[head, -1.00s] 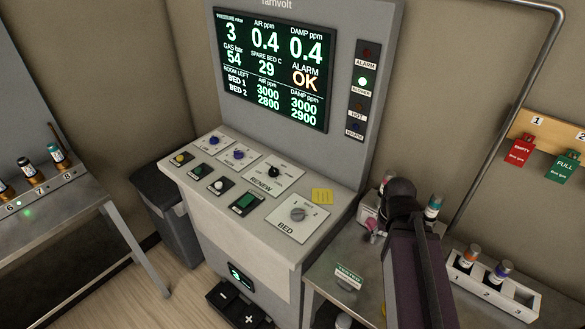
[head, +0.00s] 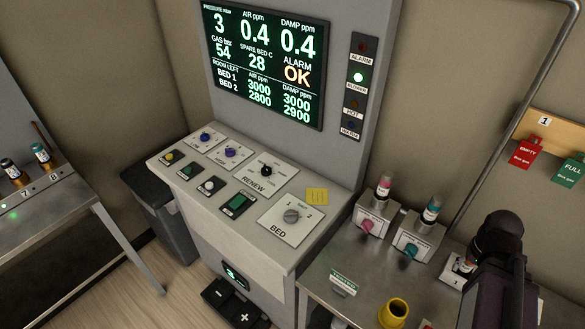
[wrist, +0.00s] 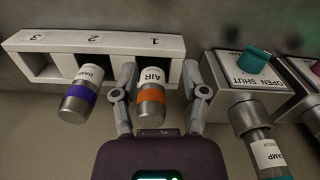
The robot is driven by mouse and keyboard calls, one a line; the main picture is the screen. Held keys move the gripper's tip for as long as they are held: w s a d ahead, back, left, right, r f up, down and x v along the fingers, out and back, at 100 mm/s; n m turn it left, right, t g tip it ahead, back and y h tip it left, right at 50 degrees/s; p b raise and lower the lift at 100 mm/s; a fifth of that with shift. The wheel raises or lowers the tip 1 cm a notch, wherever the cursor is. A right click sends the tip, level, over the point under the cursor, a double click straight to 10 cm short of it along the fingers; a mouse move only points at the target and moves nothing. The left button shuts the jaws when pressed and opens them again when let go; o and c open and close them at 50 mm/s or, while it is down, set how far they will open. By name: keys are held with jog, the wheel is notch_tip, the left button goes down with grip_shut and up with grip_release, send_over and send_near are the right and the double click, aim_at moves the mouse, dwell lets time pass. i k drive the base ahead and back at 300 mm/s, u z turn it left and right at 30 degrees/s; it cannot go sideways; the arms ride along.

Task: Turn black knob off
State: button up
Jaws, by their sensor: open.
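The black knob (head: 266,171) sits on the white RENEW plate (head: 255,183) on the console's sloping top; the small marks around it are too small to read. My gripper (wrist: 161,92) is open in the wrist view, one finger on each side of the orange-banded AIR bottle (wrist: 150,98) at rack place 1. I cannot tell whether the fingers touch the bottle. In the head view my arm is at the right, well away from the knob, and its gripper end is hidden.
A grey BED knob (head: 291,216) and a green switch (head: 237,204) sit near the black knob. The screen (head: 265,62) reads ALARM OK. The rack (wrist: 60,42) also holds a purple-banded bottle (wrist: 80,95). A yellow cup (head: 393,312) stands on the right bench.

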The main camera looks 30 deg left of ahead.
aim_at(266, 171)
jog(key=z, duration=1.2)
jog(key=k, duration=1)
jog(key=z, duration=1.6)
jog(key=k, duration=0.1)
jog(key=u, duration=3.6)
